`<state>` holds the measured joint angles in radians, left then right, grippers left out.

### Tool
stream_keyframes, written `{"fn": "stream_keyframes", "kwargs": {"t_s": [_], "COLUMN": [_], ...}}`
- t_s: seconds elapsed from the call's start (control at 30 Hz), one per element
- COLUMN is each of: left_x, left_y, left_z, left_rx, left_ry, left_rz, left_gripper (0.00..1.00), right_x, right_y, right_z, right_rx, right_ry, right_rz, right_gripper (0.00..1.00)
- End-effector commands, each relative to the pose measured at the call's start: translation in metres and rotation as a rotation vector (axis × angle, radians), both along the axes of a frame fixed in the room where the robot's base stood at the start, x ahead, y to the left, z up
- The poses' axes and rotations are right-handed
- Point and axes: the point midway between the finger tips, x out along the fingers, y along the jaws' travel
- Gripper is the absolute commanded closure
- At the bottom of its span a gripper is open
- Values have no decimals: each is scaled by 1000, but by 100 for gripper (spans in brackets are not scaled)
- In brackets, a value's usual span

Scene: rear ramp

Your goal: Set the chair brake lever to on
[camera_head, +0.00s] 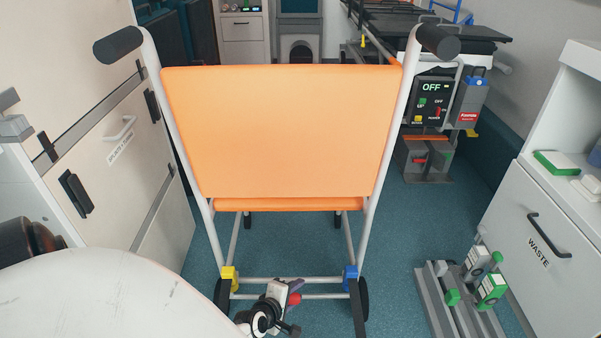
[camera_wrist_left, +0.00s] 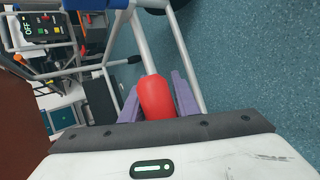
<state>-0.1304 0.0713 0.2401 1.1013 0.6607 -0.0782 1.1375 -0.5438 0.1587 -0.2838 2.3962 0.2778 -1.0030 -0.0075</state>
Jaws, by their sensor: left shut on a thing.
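The chair (camera_head: 280,130) stands in front of me with its orange back toward me, black handgrips at the top and wheels below. The brake lever's red grip (camera_head: 295,299) shows low at the chair's lower crossbar. My left gripper (camera_head: 284,290) is there, at the bottom middle of the head view. In the left wrist view, the red grip (camera_wrist_left: 157,97) sits between the two purple-grey fingers of the left gripper (camera_wrist_left: 158,100), which is shut on it. Its tip side and any on/off marks are hidden. My right gripper is not in view.
A control panel (camera_head: 432,98) reading OFF stands behind the chair at right. A grey rack (camera_head: 440,307) with green-and-white items lies on the floor at right, beside the WASTE cabinet (camera_head: 535,235). White cabinets line the left.

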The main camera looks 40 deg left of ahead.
Motion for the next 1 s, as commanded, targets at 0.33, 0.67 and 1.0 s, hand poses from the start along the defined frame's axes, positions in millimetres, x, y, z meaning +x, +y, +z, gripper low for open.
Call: {"fn": "stream_keyframes", "kwargs": {"t_s": [0.33, 0.67, 1.0], "left_x": [-3, -4, -51], "left_y": [-2, -2, -14], "left_z": [-4, 1, 40], "left_rx": [2, -1, -1], "left_ry": [12, 8, 11], "left_rz": [-8, -5, -6], "left_gripper": [54, 54, 54], "right_x": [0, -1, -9], "right_y": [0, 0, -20], "right_z": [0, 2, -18], "right_rx": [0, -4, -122], "right_ry": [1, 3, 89], "right_rz": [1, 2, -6], "right_gripper": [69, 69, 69]}}
